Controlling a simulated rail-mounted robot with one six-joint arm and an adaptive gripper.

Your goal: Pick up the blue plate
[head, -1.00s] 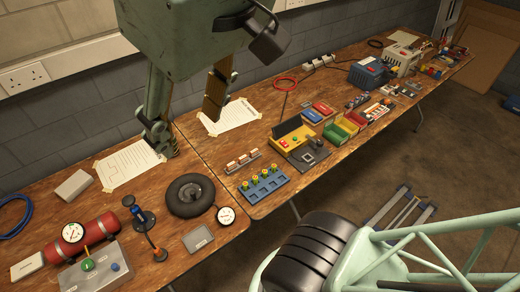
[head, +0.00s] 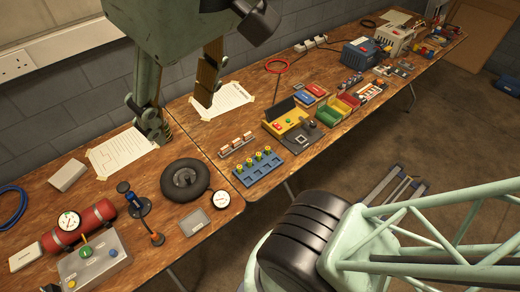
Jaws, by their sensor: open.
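A blue plate-like rack (head: 271,174) with square recesses lies on the wooden table in the middle of the head view. Several yellow-green knobs stand along its far side. A smaller flat blue piece (head: 303,99) lies further back, beside a red one; I cannot tell for certain which of the two is the blue plate. My gripper (head: 181,117) hangs at the upper left, close to the camera. Its two fingers are spread wide apart with nothing between them. It appears above the table, to the left of the blue rack and apart from it.
The workbench (head: 225,200) runs along a grey wall. A black wheel (head: 186,181), a gauge (head: 221,199), a red cylinder (head: 75,228) and a grey button box (head: 95,264) lie at the left. A yellow-black device (head: 286,121) and open green bin (head: 331,114) stand behind the rack.

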